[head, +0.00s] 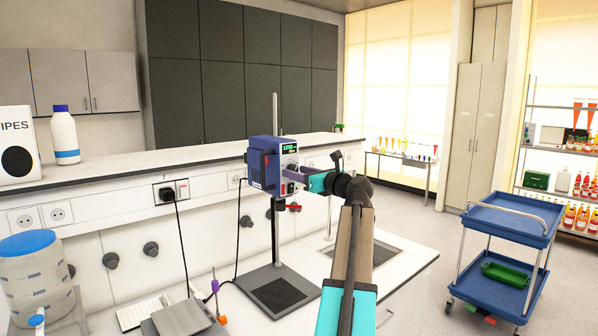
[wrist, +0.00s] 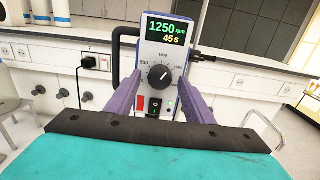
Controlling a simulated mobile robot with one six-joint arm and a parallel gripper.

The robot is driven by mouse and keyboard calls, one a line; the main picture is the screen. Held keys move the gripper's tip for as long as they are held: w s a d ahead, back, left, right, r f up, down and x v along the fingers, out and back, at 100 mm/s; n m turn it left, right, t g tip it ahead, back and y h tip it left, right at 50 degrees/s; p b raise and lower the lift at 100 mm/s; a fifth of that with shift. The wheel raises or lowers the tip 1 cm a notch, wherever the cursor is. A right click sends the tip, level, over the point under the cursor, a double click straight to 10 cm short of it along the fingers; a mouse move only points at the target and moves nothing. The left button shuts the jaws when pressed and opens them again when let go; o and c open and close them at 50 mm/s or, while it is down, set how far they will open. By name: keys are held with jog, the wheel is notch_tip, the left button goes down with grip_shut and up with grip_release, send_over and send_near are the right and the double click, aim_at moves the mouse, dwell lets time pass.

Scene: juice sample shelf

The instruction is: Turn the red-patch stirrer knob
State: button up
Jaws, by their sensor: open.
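The overhead stirrer (head: 257,165) is a blue-grey box on an upright rod above the bench. In the wrist view its pale front panel (wrist: 178,54) faces me, with a display (wrist: 166,33) reading 1250 rpm and 45 s. The round black stirrer knob (wrist: 160,77) sits mid-panel inside a printed scale. A red patch (wrist: 141,103) lies below and left of it, beside a black switch (wrist: 155,104). My gripper (wrist: 162,80) is open, its purple fingers on either side of the knob with gaps visible. In the head view my gripper (head: 299,174) is close to the panel and hides the knob.
The stirrer's dark base plate (head: 277,291) stands on the white bench. A clear jug with a blue lid (head: 27,243) and a grey plate device (head: 180,318) are at left. A blue cart (head: 509,219) stands right. A black cable (head: 183,235) hangs from the wall socket.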

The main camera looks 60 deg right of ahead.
jog(key=shift+w, duration=0.1)
jog(key=c, duration=1)
jog(key=shift+c, duration=0.2)
